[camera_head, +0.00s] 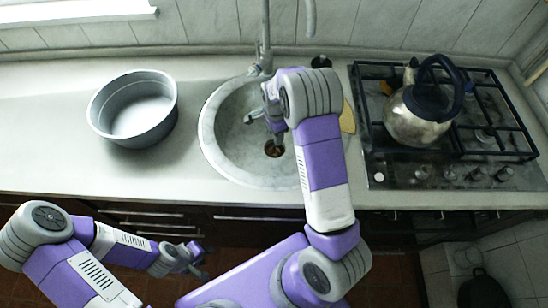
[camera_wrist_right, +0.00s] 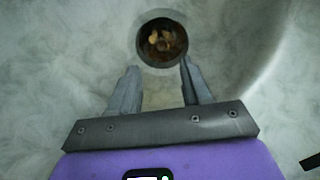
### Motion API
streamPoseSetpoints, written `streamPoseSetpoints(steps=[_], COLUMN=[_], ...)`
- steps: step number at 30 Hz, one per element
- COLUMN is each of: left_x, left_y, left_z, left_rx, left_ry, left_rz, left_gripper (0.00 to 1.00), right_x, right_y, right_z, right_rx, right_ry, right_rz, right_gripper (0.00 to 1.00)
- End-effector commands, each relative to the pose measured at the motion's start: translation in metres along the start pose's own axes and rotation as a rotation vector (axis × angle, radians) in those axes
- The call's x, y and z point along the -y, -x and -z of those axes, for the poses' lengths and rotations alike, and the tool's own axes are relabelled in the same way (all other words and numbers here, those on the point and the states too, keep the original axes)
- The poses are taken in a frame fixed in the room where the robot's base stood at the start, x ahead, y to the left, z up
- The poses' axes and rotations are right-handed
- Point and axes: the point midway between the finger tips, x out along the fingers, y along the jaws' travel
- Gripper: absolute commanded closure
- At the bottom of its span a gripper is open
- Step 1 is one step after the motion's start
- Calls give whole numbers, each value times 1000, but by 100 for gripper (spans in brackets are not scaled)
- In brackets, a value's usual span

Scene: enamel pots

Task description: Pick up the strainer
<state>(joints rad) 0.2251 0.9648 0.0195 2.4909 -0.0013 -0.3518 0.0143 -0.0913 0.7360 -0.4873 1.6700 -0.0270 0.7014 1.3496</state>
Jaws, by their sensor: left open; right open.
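A small round strainer (camera_head: 274,148) with a dark, brownish inside sits at the drain in the bottom of the sink (camera_head: 222,150). In the right wrist view the strainer (camera_wrist_right: 162,42) shows as a round dark opening with lighter brown bits, just beyond the fingertips. My right gripper (camera_head: 263,127) is open and empty over the sink, pointing down at the basin. Its two fingers (camera_wrist_right: 159,66) are apart in the wrist view, with the strainer above the gap between them. My left gripper (camera_head: 202,262) is open and empty, low in front of the counter.
A grey round pan (camera_head: 133,108) stands on the counter left of the sink. A metal kettle (camera_head: 418,115) stands on the gas hob (camera_head: 375,165) to the right. The faucet (camera_head: 264,45) rises behind the sink. The counter between pan and sink is clear.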

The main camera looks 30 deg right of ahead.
Motion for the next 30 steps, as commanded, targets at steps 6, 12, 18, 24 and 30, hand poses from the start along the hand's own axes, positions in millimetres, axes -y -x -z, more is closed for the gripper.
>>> streamPoseSetpoints(steps=[6, 12, 18, 24, 30], left_x=[4, 6, 10, 13, 13], left_y=[-12, -18, -29, -36, -35], left_z=[1, 1, 2, 2, 2], left_rx=[-1, -1, -1, -1, -1], left_ry=[-1, -1, -1, 0, 0], left_rz=[0, 0, 0, 0, 0], left_gripper=[57, 57, 57, 57, 57], right_x=[0, 0, 1, 2, 2], right_y=[-18, -37, -63, -86, -84], right_z=[0, 0, 2, 2, 2], right_rx=[0, 0, 0, 0, 0], right_ry=[0, 0, 0, 0, 0], right_rz=[0, 0, -2, 0, 1], right_gripper=[52, 52, 52, 52, 52])
